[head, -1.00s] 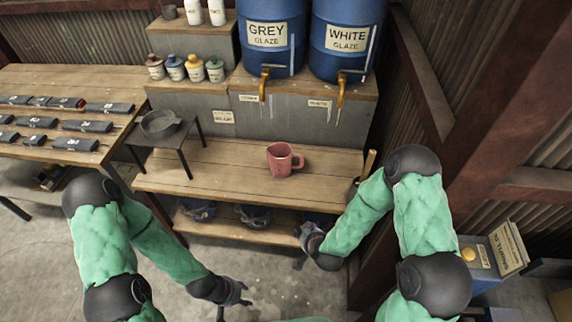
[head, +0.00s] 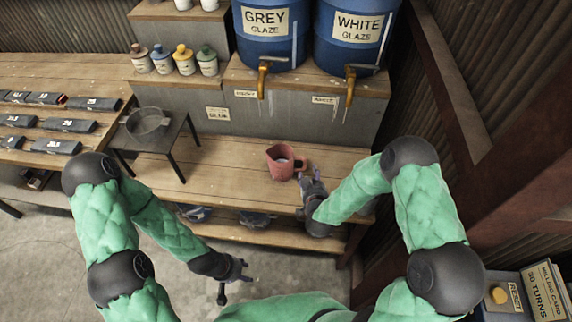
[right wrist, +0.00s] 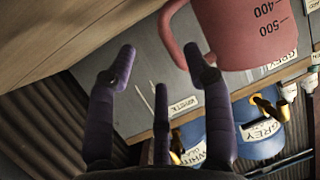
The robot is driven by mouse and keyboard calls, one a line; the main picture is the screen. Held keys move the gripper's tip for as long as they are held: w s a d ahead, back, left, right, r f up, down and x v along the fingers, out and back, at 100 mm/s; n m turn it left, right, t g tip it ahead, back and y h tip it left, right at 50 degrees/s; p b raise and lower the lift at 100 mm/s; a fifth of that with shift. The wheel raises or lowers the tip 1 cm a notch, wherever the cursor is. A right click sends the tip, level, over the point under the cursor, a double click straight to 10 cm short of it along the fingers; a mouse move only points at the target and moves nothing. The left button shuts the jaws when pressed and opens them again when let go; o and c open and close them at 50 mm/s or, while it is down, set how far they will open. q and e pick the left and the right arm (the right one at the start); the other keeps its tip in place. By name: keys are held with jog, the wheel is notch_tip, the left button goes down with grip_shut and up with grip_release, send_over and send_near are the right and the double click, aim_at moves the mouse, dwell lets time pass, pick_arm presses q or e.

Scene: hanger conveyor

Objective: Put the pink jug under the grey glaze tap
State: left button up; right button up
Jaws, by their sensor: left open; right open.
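The pink jug (head: 281,163) stands upright on the wooden bench, its handle towards the right. In the right wrist view the jug (right wrist: 240,30) is at the upper right, with measuring marks on its side. My right gripper (head: 308,181) is open and empty, close by the jug's handle. In the right wrist view its spread fingers (right wrist: 158,70) are near the handle, and I cannot tell if one touches it. The grey glaze tap (head: 263,80) hangs from the left blue barrel, behind the jug. My left gripper (head: 238,270) is open and empty, low in front of the bench.
The white glaze tap (head: 350,84) is to the right of the grey one. A small dark stand with a round sieve (head: 146,124) stands left of the jug. Several bottles (head: 183,59) line the shelf. The bench top (head: 225,180) left of the jug is clear.

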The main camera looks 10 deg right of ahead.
jog(key=shift+x, duration=0.75)
jog(key=x, duration=0.1)
jog(key=b+x, duration=0.1)
jog(key=x, duration=0.1)
jog(key=b+x, duration=0.1)
jog(key=shift+w+a, duration=0.3)
jog(key=shift+w, duration=0.35)
jog(key=shift+c, duration=0.3)
grip_shut()
